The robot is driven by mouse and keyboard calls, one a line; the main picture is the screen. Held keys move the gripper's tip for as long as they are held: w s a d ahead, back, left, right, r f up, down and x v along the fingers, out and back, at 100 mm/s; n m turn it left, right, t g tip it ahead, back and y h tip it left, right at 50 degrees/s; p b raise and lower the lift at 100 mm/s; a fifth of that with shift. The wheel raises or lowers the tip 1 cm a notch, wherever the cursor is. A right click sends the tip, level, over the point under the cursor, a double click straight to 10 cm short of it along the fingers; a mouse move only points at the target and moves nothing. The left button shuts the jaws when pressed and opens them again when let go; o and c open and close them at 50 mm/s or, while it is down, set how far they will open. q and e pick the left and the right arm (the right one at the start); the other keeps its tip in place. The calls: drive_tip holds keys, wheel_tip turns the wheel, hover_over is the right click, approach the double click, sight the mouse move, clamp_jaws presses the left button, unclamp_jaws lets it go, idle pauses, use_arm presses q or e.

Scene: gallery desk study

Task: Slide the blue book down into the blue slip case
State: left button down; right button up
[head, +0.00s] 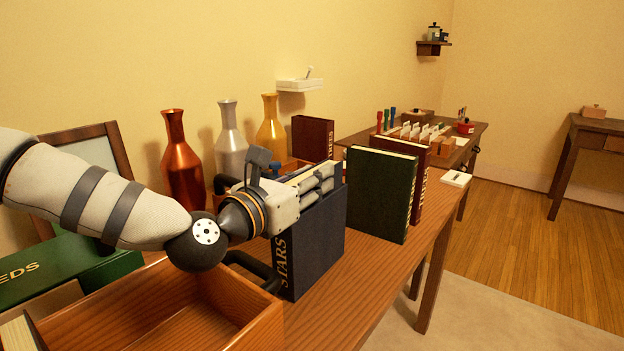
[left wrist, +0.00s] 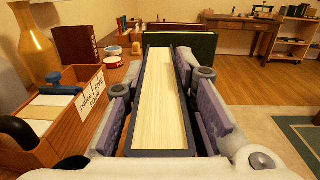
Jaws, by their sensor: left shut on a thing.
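The blue book (head: 318,240), dark navy with STARS in gold on its spine, stands upright near the middle of the desk in the head view. My left gripper (head: 318,180) is shut on its upper part from above, one finger on each side. In the left wrist view, the cream top of the book's pages (left wrist: 160,100) runs between the fingers, with thin blue cover edges. I cannot make out the blue slip case as a separate thing, nor whether the book's lower end is inside it. My right gripper is in neither view.
A dark green book (head: 380,195) and a red one (head: 420,180) stand just beyond. Copper (head: 180,165), silver (head: 229,140) and gold (head: 270,130) vases stand along the wall. An open wooden box (head: 190,310) is at the front left, beside a green SEEDS-like volume (head: 65,270).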

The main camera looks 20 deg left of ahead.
use_arm(q)
drive_tip(key=shift+r, duration=0.15)
drive_tip(key=c, duration=1.3)
unclamp_jaws()
drive_tip(key=shift+f, duration=0.2)
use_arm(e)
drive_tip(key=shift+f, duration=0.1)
use_arm(q)
drive_tip(key=shift+s+r, duration=0.1)
drive_tip(key=shift+r, duration=0.15)
drive_tip(key=p+v, duration=0.1)
drive_tip(key=v, duration=1.1)
drive_tip(key=shift+f, duration=0.15)
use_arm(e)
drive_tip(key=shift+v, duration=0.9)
